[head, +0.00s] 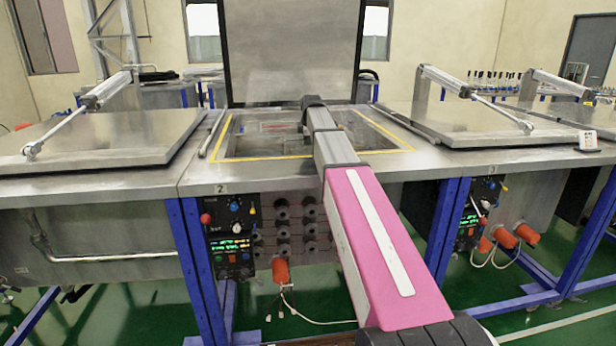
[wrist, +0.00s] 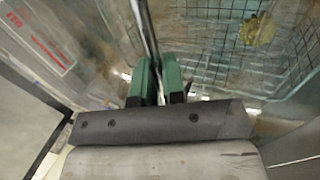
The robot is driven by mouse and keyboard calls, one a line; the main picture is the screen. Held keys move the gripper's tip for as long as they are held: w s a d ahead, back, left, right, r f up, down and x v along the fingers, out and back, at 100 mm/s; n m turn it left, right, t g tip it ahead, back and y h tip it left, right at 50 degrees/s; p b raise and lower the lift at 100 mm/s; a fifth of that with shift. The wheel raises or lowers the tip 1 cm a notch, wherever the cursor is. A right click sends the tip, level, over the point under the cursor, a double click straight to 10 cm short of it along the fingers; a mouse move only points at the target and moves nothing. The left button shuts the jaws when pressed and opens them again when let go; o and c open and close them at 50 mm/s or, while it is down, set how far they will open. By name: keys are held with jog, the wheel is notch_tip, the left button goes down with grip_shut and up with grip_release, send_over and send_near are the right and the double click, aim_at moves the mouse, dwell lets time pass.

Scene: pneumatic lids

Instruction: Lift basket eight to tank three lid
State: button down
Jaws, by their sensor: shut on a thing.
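In the wrist view the green fingers of my gripper (wrist: 155,80) are closed together on a thin upright strip (wrist: 147,30), which seems to be a basket's handle or rim. A wire basket (wrist: 225,65) with a yellowish lump (wrist: 258,30) inside lies just right of the fingers. No basket number can be read. In the head view my arm reaches over the open tank two (head: 235,145), and its fingers are hidden. The tank three lid (head: 455,122) is down, flat on the bench to the right, with a pneumatic cylinder (head: 445,80) attached.
The raised lid (head: 290,50) of tank two stands upright behind the opening. Another lid (head: 95,140) lies closed on the left. A red-and-white label (wrist: 38,40) shows at the upper left of the wrist view. A small pale box (head: 587,140) sits at the right edge.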

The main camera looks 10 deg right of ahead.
jog(key=shift+r, duration=1.55)
notch_tip(320, 180, up, 23)
jog(key=shift+r, duration=0.2)
dwell(2.0)
dwell(3.3)
